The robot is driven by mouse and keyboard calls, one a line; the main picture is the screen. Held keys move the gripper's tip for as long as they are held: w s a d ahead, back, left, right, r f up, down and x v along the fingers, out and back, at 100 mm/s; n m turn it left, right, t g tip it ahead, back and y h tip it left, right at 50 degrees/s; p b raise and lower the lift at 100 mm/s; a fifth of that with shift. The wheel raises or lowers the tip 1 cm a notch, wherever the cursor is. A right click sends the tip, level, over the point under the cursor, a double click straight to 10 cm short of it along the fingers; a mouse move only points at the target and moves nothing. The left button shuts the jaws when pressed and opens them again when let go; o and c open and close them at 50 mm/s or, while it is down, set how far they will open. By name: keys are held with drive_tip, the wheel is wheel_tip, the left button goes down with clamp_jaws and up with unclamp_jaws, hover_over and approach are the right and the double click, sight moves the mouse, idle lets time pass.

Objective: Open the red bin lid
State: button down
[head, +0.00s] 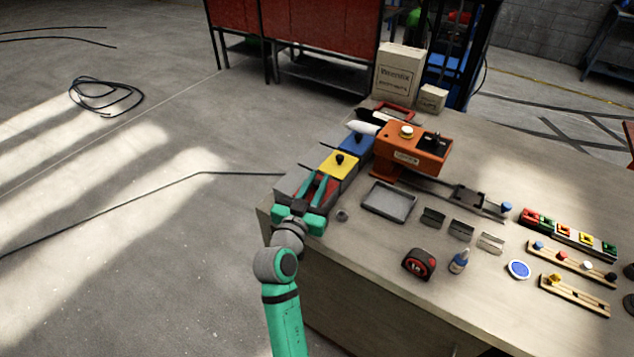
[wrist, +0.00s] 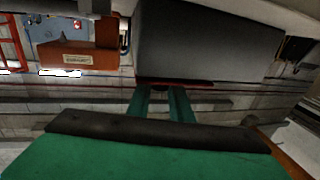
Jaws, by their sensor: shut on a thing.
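The red bin lid (head: 318,187) is at the near end of a row of lidded bins along the table's left edge, mostly covered by my gripper. My green gripper (head: 322,182) reaches over it from the near side, its two fingers close together. In the wrist view the fingers (wrist: 160,93) meet a small dark knob beside the lid's thin red edge (wrist: 185,83). The grip is shut on the lid's knob, which is largely hidden. A dark grey box-shaped surface (wrist: 205,42) lies just beyond the fingertips. I cannot tell how far the lid is raised.
The yellow-lidded bin (head: 339,164) and blue-lidded bin (head: 357,143) stand just beyond. An orange machine (head: 412,152) is right of them. A grey tray (head: 388,202), small ring (head: 342,215) and tape measure (head: 419,263) lie to the right. Floor left of the table is mostly open.

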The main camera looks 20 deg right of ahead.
sight(299, 183)
drive_tip(key=w+a, duration=0.1)
drive_tip(key=w, duration=0.1)
drive_tip(key=w+a, duration=0.2)
drive_tip(key=shift+w+a, duration=0.3)
drive_tip(key=shift+w, duration=0.05)
drive_tip(key=c, duration=1.6)
unclamp_jaws()
drive_tip(key=shift+o, duration=0.2)
drive_tip(key=v, duration=1.1)
